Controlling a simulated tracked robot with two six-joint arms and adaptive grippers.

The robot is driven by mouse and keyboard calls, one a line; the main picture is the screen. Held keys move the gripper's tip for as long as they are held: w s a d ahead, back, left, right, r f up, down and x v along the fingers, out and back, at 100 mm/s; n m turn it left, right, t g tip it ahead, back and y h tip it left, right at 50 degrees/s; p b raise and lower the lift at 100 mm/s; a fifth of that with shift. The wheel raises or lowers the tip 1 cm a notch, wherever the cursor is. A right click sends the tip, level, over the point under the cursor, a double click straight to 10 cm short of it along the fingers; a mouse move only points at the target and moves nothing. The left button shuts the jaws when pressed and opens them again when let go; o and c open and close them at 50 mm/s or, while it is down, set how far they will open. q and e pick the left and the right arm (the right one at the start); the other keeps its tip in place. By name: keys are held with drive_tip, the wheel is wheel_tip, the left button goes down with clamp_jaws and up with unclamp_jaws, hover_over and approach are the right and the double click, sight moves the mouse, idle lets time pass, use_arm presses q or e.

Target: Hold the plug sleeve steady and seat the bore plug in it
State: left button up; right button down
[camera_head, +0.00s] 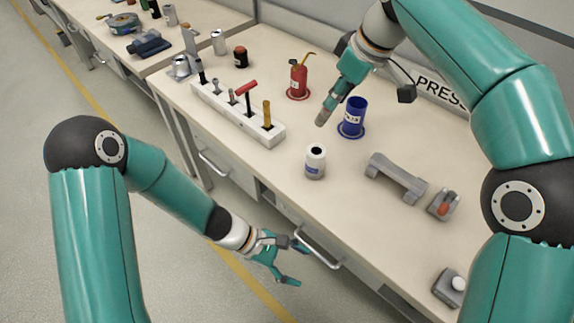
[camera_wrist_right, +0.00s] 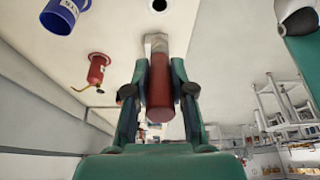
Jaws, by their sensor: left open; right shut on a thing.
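My right gripper (camera_head: 332,101) is shut on the bore plug (camera_head: 322,117), a red-brown cylinder with a grey metal end, also in the right wrist view (camera_wrist_right: 160,88). The plug is tilted, above and apart from the sleeve. My left gripper (camera_head: 289,264) is open and empty, in front of the drawers, away from the sleeve.
A blue cup (camera_head: 353,117) stands close to the right gripper, with a red oil can (camera_head: 298,80) behind. A white tool rack (camera_head: 235,112) with several tools is to the left. A grey cradle (camera_head: 397,178) and a grey block (camera_head: 443,204) stand right. Drawer handles jut from the bench front.

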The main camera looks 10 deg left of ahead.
use_arm(q)
drive_tip(key=w+d+r+n+t+h, duration=0.3)
drive_tip(key=w+r, duration=0.4)
drive_tip(key=n+t+y, duration=0.3)
drive_tip(key=n+t, duration=0.4)
approach(323, 160)
drive_tip(key=w+f, duration=0.1)
drive_tip(key=w+a+f, duration=0.1)
drive_tip(key=f, duration=0.1)
drive_tip(key=shift+w+a, duration=0.1)
drive_tip(key=shift+w, duration=0.1)
drive_tip(key=shift+g, duration=0.3)
drive_tip(key=x, duration=1.1)
drive_tip(key=shift+w+d, duration=0.25)
drive_tip(key=c, duration=1.1)
